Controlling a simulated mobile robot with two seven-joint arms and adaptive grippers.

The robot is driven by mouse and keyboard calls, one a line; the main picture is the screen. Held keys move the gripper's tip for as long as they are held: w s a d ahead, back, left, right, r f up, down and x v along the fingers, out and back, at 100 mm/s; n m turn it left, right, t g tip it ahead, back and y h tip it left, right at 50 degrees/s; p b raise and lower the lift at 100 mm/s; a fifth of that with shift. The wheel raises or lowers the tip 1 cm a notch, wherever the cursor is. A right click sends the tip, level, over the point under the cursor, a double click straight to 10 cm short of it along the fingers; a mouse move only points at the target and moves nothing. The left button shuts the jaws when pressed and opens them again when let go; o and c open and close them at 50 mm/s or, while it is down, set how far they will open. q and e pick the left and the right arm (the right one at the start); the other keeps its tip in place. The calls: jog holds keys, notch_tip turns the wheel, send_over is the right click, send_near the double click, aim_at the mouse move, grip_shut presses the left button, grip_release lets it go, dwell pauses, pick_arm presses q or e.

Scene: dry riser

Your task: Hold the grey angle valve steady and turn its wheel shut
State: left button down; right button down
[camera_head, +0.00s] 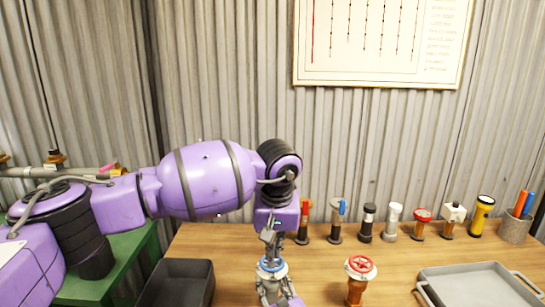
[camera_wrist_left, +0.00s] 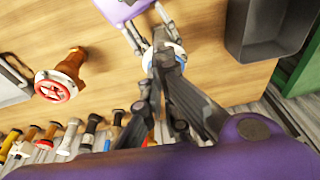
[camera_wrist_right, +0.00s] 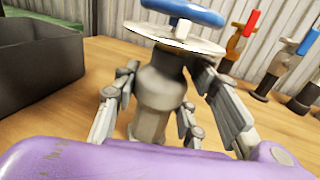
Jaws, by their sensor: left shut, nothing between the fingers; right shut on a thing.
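The grey angle valve stands on the wooden table, its blue wheel (camera_head: 273,264) on top. In the right wrist view its grey body (camera_wrist_right: 155,90) is upright between my right fingers, below a pale disc (camera_wrist_right: 172,38) and the blue wheel (camera_wrist_right: 190,10). My right gripper (camera_wrist_right: 155,110) is shut on the body; it shows small in the head view (camera_head: 270,290). My left gripper (camera_head: 269,238) points down at the wheel, fingers closed with nothing between them. In the left wrist view its fingertips (camera_wrist_left: 163,55) hide much of the wheel; I cannot tell whether they touch it.
An orange-brown valve with a red wheel (camera_head: 360,266) stands to the right. A grey tray (camera_head: 430,290) lies at the front right, a dark bin (camera_head: 178,282) at the left. Several fittings, a yellow torch (camera_head: 481,215) and a pen cup (camera_head: 514,228) line the table's back.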

pick_arm(q)
jog(key=shift+s+f, duration=0.15)
jog(key=shift+f, duration=3.4)
pick_arm(e)
jog(key=shift+s+a+f, duration=0.1)
jog(key=shift+f, duration=0.1)
pick_arm(q)
jog(key=shift+w+a+f, duration=0.1)
jog(key=shift+w, duration=0.2)
jog(key=shift+a, duration=0.5)
jog(key=shift+s, duration=0.15)
jog(key=shift+s, duration=0.25)
jog(key=shift+r, duration=0.2)
send_near(270, 271)
jog(key=shift+f, duration=0.7)
